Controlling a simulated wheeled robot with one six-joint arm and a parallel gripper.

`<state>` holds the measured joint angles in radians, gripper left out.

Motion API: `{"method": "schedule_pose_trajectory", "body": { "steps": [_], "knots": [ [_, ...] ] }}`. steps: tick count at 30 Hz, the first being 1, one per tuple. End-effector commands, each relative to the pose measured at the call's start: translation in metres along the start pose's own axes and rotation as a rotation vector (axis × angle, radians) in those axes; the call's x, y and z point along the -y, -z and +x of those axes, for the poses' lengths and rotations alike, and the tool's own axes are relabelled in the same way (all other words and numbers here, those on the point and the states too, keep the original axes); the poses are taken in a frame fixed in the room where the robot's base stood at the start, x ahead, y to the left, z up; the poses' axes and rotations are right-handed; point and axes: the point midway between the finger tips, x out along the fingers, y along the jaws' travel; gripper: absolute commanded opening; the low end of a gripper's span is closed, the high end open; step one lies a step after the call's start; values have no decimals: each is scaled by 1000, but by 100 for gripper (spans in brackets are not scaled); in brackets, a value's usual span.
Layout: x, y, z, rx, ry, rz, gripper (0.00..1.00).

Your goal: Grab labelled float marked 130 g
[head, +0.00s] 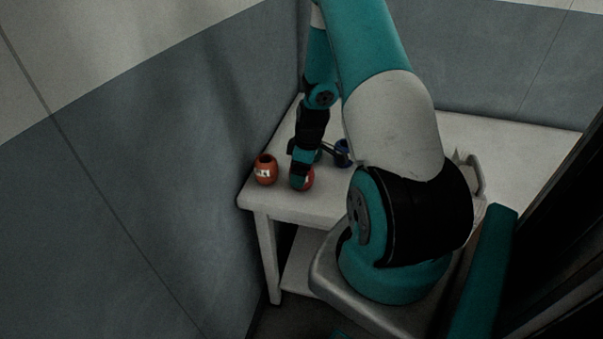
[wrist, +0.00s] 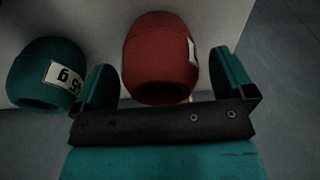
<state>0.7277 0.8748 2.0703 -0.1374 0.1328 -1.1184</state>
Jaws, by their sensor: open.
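In the wrist view a red float (wrist: 160,52) stands between the two fingers of my open gripper (wrist: 165,72). There is a gap to each finger. Its pale label is turned to the right and cannot be read. No label reading 130 g is legible.
A teal float (wrist: 43,76) stands just outside my left finger, its label upside down and ending in "5 g". A dark blue float (head: 343,152) stands farther right on the white table (head: 500,150). A grey wall (head: 190,150) borders the table's left side.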

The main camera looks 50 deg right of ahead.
Motion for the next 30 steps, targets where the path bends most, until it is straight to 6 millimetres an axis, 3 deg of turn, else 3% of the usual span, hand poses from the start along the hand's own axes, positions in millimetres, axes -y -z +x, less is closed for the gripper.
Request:
{"method": "schedule_pose_trajectory", "body": {
  "steps": [9,15,25,30],
  "knots": [
    [0,0,6,0,-1,0,98],
    [0,0,6,0,-1,0,52],
    [0,0,4,-1,-1,0,50],
    [-1,3,-9,-2,-4,-1,50]
  ]
}}
